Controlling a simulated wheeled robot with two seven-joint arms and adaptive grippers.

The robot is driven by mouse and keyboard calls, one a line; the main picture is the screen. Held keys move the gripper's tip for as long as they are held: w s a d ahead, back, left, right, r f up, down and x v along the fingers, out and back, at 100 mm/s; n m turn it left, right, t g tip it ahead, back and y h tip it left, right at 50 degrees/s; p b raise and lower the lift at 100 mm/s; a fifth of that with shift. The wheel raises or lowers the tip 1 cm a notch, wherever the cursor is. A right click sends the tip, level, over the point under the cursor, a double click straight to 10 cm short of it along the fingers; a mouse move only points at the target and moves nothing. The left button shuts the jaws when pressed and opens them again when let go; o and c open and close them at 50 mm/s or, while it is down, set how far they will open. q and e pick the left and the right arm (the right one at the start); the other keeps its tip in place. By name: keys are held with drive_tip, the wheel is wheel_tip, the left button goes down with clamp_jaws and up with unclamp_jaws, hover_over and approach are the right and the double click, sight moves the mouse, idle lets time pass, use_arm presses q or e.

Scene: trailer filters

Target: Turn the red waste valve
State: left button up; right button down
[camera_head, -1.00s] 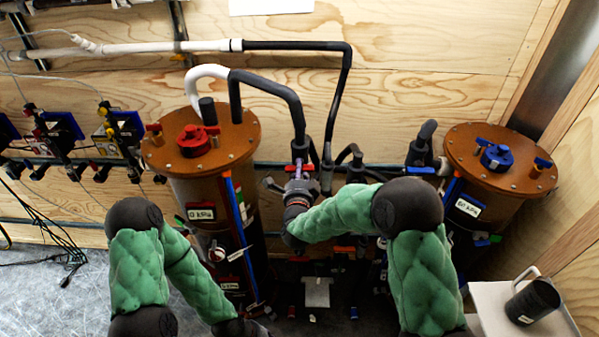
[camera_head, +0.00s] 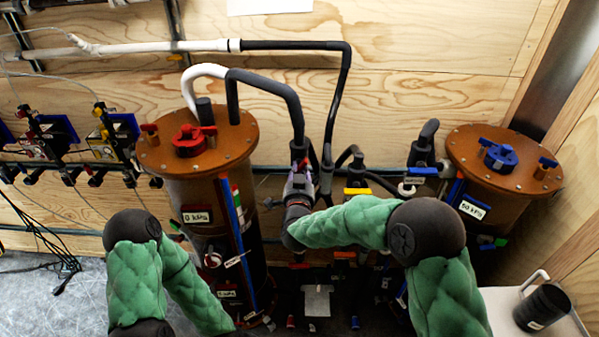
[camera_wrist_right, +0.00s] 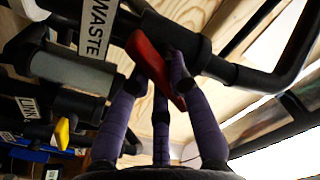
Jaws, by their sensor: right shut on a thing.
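The red waste valve handle (camera_wrist_right: 150,58) shows in the right wrist view, on a dark pipe beside a white label reading WASTE (camera_wrist_right: 97,30). My right gripper (camera_wrist_right: 166,75) has its purple fingers closed around this handle, with fingers on both sides of it. The handle lies slanted between them. In the head view my right gripper (camera_head: 299,176) is at the dark vertical pipe between the two brown tanks, and the handle is mostly hidden there. My left forearm runs down to the bottom edge, and its gripper is out of the frame.
A brown tank with a red top valve (camera_head: 190,139) stands left, and one with a blue top valve (camera_head: 498,153) stands right. A yellow handle (camera_wrist_right: 62,134) sits on a nearby pipe. A dark mug (camera_head: 541,306) stands at the lower right.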

drive_tip(key=n+p, duration=0.1)
drive_tip(key=n, duration=0.5)
idle(0.6)
drive_tip(key=c, duration=1.1)
unclamp_jaws()
drive_tip(key=shift+c, duration=0.2)
drive_tip(key=shift+s, duration=0.1)
drive_tip(key=s, duration=1.2)
drive_tip(key=shift+a, duration=0.15)
drive_tip(key=shift+w, duration=0.1)
